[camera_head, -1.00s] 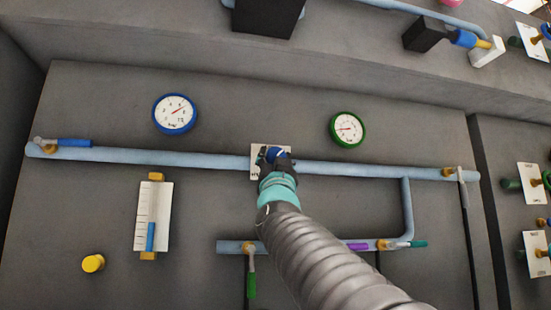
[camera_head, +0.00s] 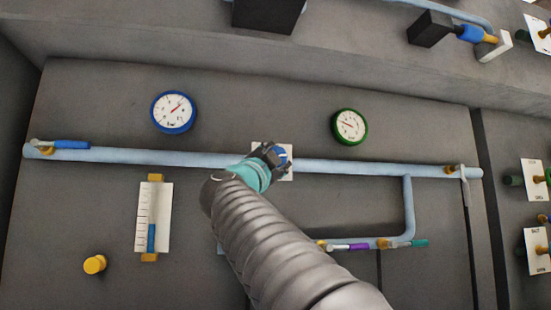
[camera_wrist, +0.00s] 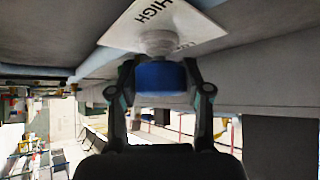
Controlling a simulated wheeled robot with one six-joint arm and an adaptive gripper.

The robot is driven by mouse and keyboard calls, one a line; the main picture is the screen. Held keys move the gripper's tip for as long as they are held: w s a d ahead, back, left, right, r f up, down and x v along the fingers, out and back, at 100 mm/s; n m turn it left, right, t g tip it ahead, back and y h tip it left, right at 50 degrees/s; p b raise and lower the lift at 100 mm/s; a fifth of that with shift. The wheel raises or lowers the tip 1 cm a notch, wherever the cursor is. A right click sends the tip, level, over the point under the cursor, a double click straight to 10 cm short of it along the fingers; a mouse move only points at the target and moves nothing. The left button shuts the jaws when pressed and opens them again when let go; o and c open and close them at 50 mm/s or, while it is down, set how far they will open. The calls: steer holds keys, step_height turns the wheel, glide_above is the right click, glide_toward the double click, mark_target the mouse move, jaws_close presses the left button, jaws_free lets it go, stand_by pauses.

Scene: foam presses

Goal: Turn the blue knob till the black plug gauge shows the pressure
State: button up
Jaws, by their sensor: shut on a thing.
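The blue knob (camera_wrist: 160,78) shows in the wrist view in front of a white plate (camera_wrist: 165,24) marked "HIGH". My gripper (camera_wrist: 160,86) is shut on the knob, one finger on each side. In the head view my gripper (camera_head: 270,155) covers much of the knob at the pale blue pipe. A blue-rimmed gauge (camera_head: 173,112) is at the upper left, its needle pointing up and right. A green-rimmed gauge (camera_head: 349,127) is to the right, its needle pointing left and slightly up. I see no gauge that is clearly the black plug gauge.
The pale blue pipe (camera_head: 380,168) runs across the grey panel. A blue-handled valve (camera_head: 70,144) is at its left end. A level tube on a white scale (camera_head: 162,215) and a yellow knob (camera_head: 94,264) are below. A black box (camera_head: 268,14) stands above.

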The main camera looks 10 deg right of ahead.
steer(key=shift+m+g, duration=0.3)
steer(key=shift+m, duration=0.2)
steer(key=o, duration=1.2)
steer(key=shift+c, duration=0.2)
steer(key=v, duration=1.2)
